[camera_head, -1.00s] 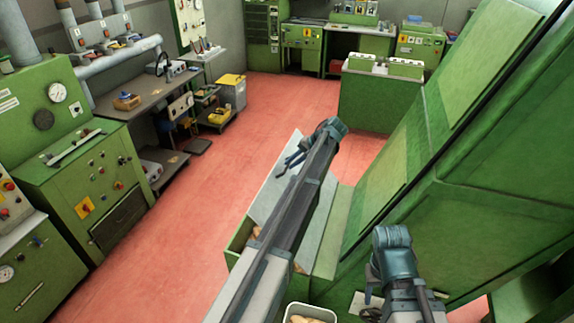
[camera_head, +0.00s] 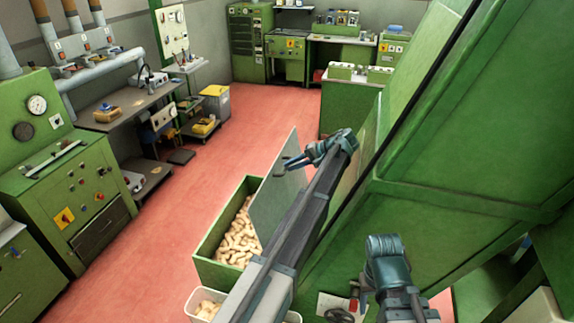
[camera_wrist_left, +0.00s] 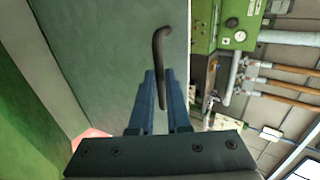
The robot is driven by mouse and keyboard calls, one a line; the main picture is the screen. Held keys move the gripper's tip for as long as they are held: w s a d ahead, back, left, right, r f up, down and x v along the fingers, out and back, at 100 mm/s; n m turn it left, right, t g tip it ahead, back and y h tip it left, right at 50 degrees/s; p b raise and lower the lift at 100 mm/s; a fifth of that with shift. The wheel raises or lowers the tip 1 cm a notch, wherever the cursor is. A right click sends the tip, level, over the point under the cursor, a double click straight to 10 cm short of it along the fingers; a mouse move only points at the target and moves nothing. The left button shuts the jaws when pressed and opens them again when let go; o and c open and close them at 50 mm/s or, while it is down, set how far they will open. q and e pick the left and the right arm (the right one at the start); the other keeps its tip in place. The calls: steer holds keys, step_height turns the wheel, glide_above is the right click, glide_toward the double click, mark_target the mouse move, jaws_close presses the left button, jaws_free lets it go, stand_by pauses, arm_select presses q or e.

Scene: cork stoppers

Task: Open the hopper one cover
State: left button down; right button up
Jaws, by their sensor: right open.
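The hopper (camera_head: 212,246) is a green open-topped bin filled with pale corks (camera_head: 238,236). Its grey cover (camera_head: 282,205) stands steeply raised on the bin's right side, leaving the corks exposed. My left gripper (camera_head: 292,162) is at the upper part of the cover. My right gripper (camera_head: 362,292) is open and empty at the lower right, away from the cover. My left arm hides the cover's lower right part.
A white tub of corks (camera_head: 207,304) stands in front of the hopper. A tall green machine (camera_head: 460,140) fills the right side. A dark handwheel (camera_head: 340,315) is near my right gripper. The red floor (camera_head: 190,200) left of the hopper is clear.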

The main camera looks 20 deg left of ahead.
arm_select(q)
steer(key=shift+s+d+f, duration=0.1)
steer(key=shift+d+f, duration=0.05)
steer(key=shift+d, duration=0.3)
steer(key=shift+s+d+f, duration=0.1)
steer(key=shift+d+f, duration=0.05)
steer(key=shift+d, duration=0.3)
steer(key=c, duration=1.2)
jaws_free()
steer(key=shift+w, duration=0.1)
steer(key=o, duration=0.3)
steer(key=shift+w+a+f, duration=0.1)
steer(key=shift+w+a, duration=0.05)
steer(key=shift+w, duration=0.1)
steer(key=shift+s, duration=0.1)
